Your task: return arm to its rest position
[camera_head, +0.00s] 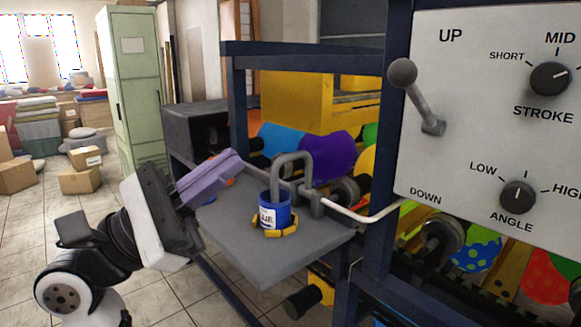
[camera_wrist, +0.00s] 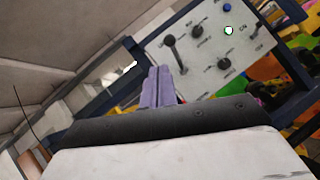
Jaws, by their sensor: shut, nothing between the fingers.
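My arm reaches in from the lower left in the head view. My gripper (camera_head: 232,160) has lavender fingers pressed together, and they point up and right over the left edge of the grey shelf (camera_head: 235,240). Nothing shows between the fingers. In the wrist view the fingers (camera_wrist: 159,72) also lie side by side, shut and empty. A blue cup (camera_head: 274,214) with a white label stands on the shelf inside a yellow ring holder (camera_head: 290,230), to the right of my gripper and apart from it.
A grey control panel (camera_head: 480,120) with a lever (camera_head: 418,95) and two knobs is at the right. A green locker (camera_head: 135,85) and boxes (camera_head: 80,180) stand at left.

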